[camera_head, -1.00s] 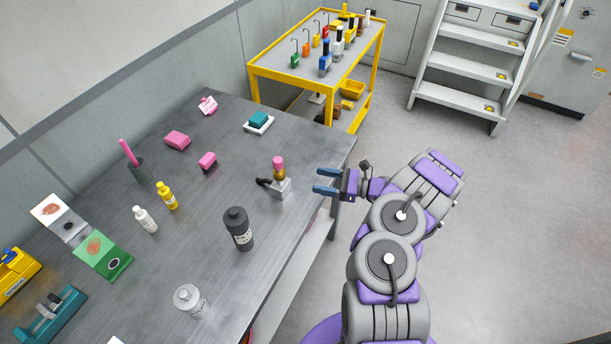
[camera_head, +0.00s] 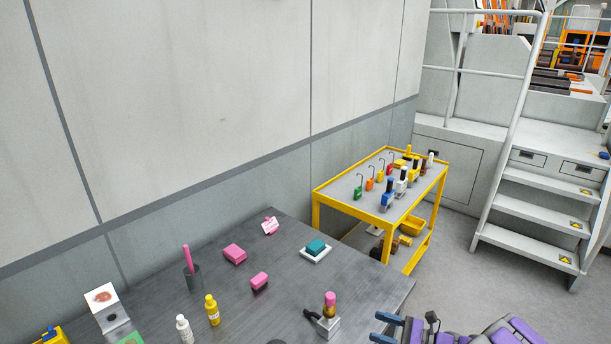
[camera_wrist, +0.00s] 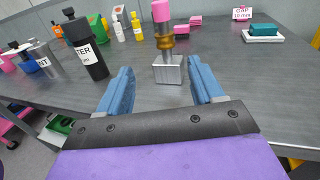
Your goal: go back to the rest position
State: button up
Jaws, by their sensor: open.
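My gripper (camera_head: 384,327) is at the lower edge of the head view, just off the table's right edge. In the wrist view its two blue fingers (camera_wrist: 157,92) are wide apart with nothing held between them. Beyond the fingertips a pink-topped tool with a brass collar (camera_wrist: 163,28) stands upright in a metal block (camera_wrist: 169,70) on the grey table (camera_wrist: 240,75). The same pink-topped tool also shows in the head view (camera_head: 330,304), left of the gripper and apart from it. Most of my arm is below the head view.
A yellow cart (camera_head: 318,194) with hanging tags and bottles stands behind the table. White steps (camera_head: 535,209) are at the right. In the wrist view a dark bottle (camera_wrist: 88,50) stands left of the fingers. A teal block (camera_head: 316,246) lies on a white tray near the table's back.

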jog(key=a+r+n+g+y, duration=0.1)
jog(key=a+r+n+g, duration=0.35)
jog(key=a+r, duration=0.35)
jog(key=s+a+r+n+g+h, duration=0.3)
jog(key=s+a+r+n+g, duration=0.6)
jog(key=s+a+r, duration=0.4)
jog(key=s+d+r+n+t+h, duration=0.15)
jog(key=s+n+h, duration=0.75)
jog(key=s, duration=0.9)
jog(key=s+d+t+h, duration=0.1)
jog(key=s+d+h, duration=0.3)
jog(key=s+d, duration=0.2)
jog(key=shift+s+d+n+t+h, duration=0.35)
jog(key=shift+s+n+t+h, duration=0.05)
jog(key=shift+s+n, duration=0.1)
jog(key=shift+r, duration=0.1)
